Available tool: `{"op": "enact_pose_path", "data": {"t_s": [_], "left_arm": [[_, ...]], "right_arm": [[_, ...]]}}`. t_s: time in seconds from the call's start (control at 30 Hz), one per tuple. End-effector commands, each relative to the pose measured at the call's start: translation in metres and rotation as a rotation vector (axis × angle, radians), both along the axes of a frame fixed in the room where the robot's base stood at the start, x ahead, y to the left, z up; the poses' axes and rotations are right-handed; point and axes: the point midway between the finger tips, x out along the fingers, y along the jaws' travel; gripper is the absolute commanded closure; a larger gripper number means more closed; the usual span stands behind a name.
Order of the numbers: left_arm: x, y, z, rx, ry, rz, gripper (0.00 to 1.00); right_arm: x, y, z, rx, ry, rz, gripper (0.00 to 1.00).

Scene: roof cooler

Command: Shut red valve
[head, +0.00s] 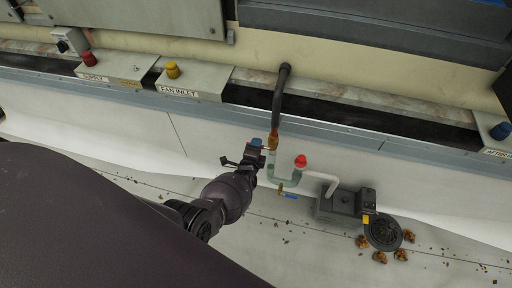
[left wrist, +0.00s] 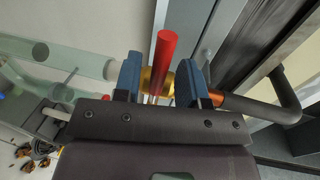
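The red valve shows in the left wrist view as a long red lever (left wrist: 165,50) on a brass body (left wrist: 152,80), in a line between a clear greenish pipe and a copper pipe end. My left gripper (left wrist: 158,72) is open, with one blue finger pad on each side of the lever and brass body. Gaps show between the lever and both pads. In the head view the left gripper (head: 258,147) is at the pipe below the black hose; it hides most of the valve. My right gripper is not in view.
A clear pipe (head: 286,181) with a red cap (head: 300,161) leads to a grey pump box (head: 345,204). A blue-handled valve (head: 290,197) hangs below it. The black hose (head: 280,95) rises to the ledge.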

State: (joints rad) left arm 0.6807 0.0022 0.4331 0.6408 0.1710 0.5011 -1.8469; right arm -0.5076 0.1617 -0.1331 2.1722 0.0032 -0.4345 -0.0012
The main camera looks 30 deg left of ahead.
Motion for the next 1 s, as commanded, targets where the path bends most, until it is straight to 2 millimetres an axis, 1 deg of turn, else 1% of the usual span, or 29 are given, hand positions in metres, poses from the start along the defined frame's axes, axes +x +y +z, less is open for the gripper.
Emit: {"op": "enact_pose_path", "data": {"t_s": [0.27, 0.43, 0.57, 0.7, 0.9, 1.0], "left_arm": [[0.0, 0.0, 0.0, -0.002, -0.001, 0.0, 0.59], [-0.008, -0.004, 0.006, -0.003, -0.004, 0.0, 0.59], [-0.025, -0.008, 0.014, -0.003, -0.008, 0.001, 0.59], [-0.049, -0.016, 0.02, -0.002, -0.01, 0.001, 0.59], [-0.079, -0.024, 0.024, -0.002, -0.007, 0.0, 0.59], [-0.09, -0.027, 0.024, -0.002, -0.007, 0.001, 0.59]], "right_arm": [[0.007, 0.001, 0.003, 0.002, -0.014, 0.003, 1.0], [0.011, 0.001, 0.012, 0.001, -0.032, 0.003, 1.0], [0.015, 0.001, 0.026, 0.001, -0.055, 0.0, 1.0], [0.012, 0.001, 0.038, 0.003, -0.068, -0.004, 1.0], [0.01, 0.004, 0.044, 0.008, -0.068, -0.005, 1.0], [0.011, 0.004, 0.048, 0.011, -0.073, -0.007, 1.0]]}}
